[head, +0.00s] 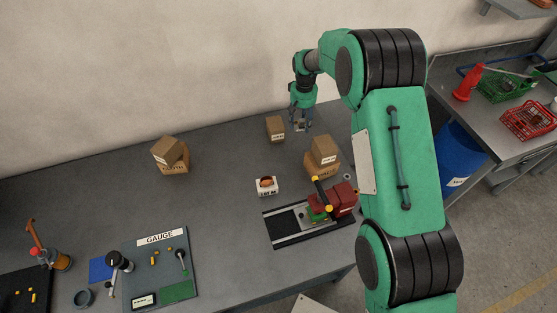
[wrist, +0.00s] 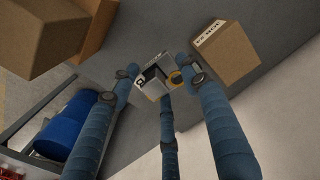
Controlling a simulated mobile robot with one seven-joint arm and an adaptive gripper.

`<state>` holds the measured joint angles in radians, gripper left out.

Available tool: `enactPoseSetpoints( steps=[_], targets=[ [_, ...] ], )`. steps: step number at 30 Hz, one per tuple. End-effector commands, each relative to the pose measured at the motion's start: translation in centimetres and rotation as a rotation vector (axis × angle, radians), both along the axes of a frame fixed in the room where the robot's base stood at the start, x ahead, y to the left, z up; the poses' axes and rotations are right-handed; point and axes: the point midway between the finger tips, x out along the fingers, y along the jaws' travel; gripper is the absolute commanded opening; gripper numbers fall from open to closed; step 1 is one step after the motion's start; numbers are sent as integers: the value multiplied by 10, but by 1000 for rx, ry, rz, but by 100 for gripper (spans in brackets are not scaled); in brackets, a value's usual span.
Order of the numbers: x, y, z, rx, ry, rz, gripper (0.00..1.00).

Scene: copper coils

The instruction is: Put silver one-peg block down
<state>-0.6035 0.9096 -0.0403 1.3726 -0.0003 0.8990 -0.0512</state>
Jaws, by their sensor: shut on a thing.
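The silver one-peg block (wrist: 150,80) is between the fingertips of my gripper (wrist: 160,82) in the wrist view. It is a small grey-white piece with dark markings, and a yellow round part shows at its right side. My gripper (head: 301,112) is shut on it. In the head view my gripper points down over the back of the grey table (head: 225,165), and the block (head: 299,126) is a small light patch at the fingertips. I cannot tell whether its underside touches the table.
A small cardboard box (head: 275,128) stands just left of my gripper. Stacked boxes (head: 322,155) stand in front of it to the right. A white tray (head: 267,187) and a fixture with a red block (head: 341,198) are nearer. The table's middle left is clear.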

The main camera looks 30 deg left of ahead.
Motion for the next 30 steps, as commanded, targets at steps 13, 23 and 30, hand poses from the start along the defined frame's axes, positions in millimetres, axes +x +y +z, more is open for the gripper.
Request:
enactPoseSetpoints(
  steps=[13, 23, 30],
  targets=[
    [-102, 39, 1, 1, -1, 154, 7],
    [-135, 46, 1, 1, -1, 202, 7],
    [-136, 46, 1, 0, 0, 204, 7]
  ],
)
